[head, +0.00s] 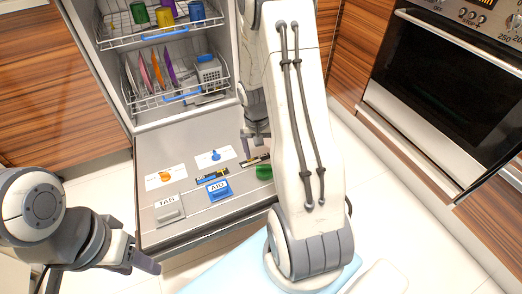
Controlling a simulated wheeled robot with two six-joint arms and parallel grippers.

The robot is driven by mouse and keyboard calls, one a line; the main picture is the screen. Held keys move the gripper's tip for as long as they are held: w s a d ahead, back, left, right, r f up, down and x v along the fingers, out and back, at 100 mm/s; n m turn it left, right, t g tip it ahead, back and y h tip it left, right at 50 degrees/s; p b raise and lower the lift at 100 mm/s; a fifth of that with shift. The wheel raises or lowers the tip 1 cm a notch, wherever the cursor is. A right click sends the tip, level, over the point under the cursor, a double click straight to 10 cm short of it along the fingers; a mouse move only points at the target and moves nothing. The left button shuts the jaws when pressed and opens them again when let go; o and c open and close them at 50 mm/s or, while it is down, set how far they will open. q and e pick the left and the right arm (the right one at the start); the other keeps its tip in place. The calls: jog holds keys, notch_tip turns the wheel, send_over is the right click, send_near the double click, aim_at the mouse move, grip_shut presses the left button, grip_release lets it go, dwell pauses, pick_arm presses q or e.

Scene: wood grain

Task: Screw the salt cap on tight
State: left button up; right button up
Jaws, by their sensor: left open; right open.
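A dishwasher stands with its door (190,233) folded down flat. A green round cap (264,172) sits at the right of the door's inner face, partly hidden behind my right arm; it may be the salt cap, but I cannot read a label on it. Whether it is seated or loose I cannot tell. My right gripper (256,137) is open above the door, beyond the green cap, and is partly covered by my arm. It appears apart from the cap. My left gripper (140,262) is open and empty at the lower left, outside the door's front corner.
On the door are an orange knob (165,176), a blue knob (215,155), a grey TAB lid (168,209) and a blue AID lid (218,190). Racks (150,103) hold cups and plates. An oven (440,100) stands at right. A light blue surface (225,275) lies in front.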

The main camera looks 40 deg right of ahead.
aim_at(264, 166)
jog(key=f+b, duration=0.1)
jog(key=f, duration=0.1)
jog(key=f+b, duration=0.1)
jog(key=f, duration=0.2)
jog(key=f+b, duration=0.1)
jog(key=f, duration=0.1)
jog(key=shift+s+d+f+b, duration=0.25)
jog(key=shift+f+b, duration=0.05)
jog(key=shift+b, duration=0.05)
